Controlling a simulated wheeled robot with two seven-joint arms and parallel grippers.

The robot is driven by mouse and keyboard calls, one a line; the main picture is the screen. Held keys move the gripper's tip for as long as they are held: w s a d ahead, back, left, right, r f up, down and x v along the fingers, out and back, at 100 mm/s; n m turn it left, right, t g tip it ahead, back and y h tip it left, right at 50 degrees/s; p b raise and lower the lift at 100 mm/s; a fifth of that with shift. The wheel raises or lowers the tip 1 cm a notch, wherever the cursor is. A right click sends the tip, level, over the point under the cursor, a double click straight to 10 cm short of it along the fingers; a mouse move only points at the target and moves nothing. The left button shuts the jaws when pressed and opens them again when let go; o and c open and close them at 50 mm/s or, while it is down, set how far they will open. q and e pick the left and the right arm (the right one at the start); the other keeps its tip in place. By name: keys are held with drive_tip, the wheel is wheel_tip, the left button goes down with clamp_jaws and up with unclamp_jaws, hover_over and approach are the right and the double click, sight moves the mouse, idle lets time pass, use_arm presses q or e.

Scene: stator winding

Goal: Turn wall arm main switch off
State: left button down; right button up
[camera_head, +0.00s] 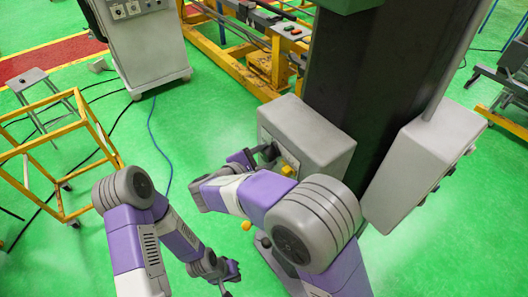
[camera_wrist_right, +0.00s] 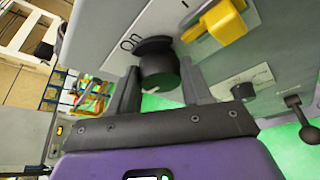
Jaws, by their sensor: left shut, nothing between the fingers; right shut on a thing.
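A grey control box (camera_head: 312,138) is fixed on the dark column. In the right wrist view its panel (camera_wrist_right: 110,30) shows a black rotary knob (camera_wrist_right: 158,72) beside the printed word "On". A white mark shows on the knob's face. My right gripper (camera_wrist_right: 160,80) is shut on this knob, one finger on each side. In the head view my right gripper (camera_head: 262,157) is at the box's left face, partly hidden by my arm. My left gripper (camera_head: 230,277) is low, shut and empty, away from the box.
A yellow switch handle (camera_wrist_right: 222,24) is close to the knob, with a smaller knob (camera_wrist_right: 243,91) and a black lever (camera_wrist_right: 294,104) beyond. Another grey box (camera_head: 420,165) is on the column's right.

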idle(0.5)
drive_tip(key=o, duration=1.1)
drive_tip(key=shift+c, duration=0.2)
drive_tip(key=v, duration=0.7)
drive_tip(key=shift+s+a+b, duration=0.2)
drive_tip(key=shift+s+b, duration=0.05)
drive_tip(key=shift+b, duration=0.05)
